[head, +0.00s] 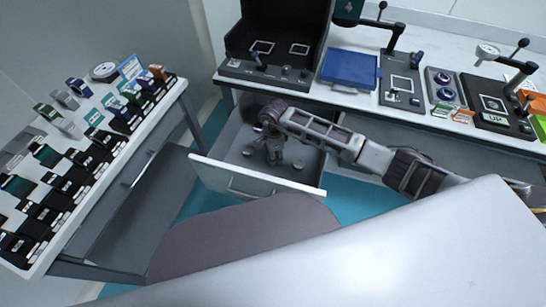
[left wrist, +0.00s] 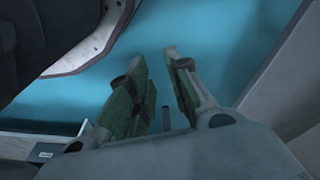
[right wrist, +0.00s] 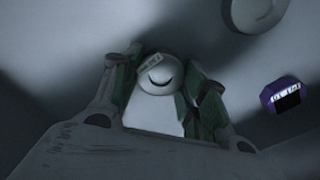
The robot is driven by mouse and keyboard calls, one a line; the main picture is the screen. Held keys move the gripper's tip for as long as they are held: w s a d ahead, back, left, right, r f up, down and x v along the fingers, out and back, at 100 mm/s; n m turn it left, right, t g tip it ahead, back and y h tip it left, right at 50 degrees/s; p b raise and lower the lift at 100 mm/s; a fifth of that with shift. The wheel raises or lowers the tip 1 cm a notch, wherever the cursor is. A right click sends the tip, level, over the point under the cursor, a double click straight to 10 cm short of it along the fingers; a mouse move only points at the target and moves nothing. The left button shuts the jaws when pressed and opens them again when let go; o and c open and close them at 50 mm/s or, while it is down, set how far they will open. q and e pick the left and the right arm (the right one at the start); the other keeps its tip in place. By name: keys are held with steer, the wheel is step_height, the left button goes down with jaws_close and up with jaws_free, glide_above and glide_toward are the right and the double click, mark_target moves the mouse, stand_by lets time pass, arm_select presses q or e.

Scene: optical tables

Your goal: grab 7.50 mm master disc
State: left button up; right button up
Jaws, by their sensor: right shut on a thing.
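My right gripper (head: 274,158) reaches down into the open drawer (head: 232,183). In the right wrist view, its green-padded fingers (right wrist: 160,80) are shut on a pale round disc (right wrist: 160,74) with a dark curved mark and a small label tag. The label is too small to read, so I cannot tell its size. Other discs lie in the drawer, including a grey one (right wrist: 258,8) and a purple-edged piece with a label (right wrist: 287,95). My left gripper (left wrist: 178,56) is open and empty above the teal floor; it is outside the head view.
The back bench holds a black housing (head: 275,70), a blue case (head: 350,68) and measuring stands (head: 402,85). A white surface (head: 400,255) fills the front right.

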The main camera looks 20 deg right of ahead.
arm_select(q)
steer(key=shift+r, duration=0.1)
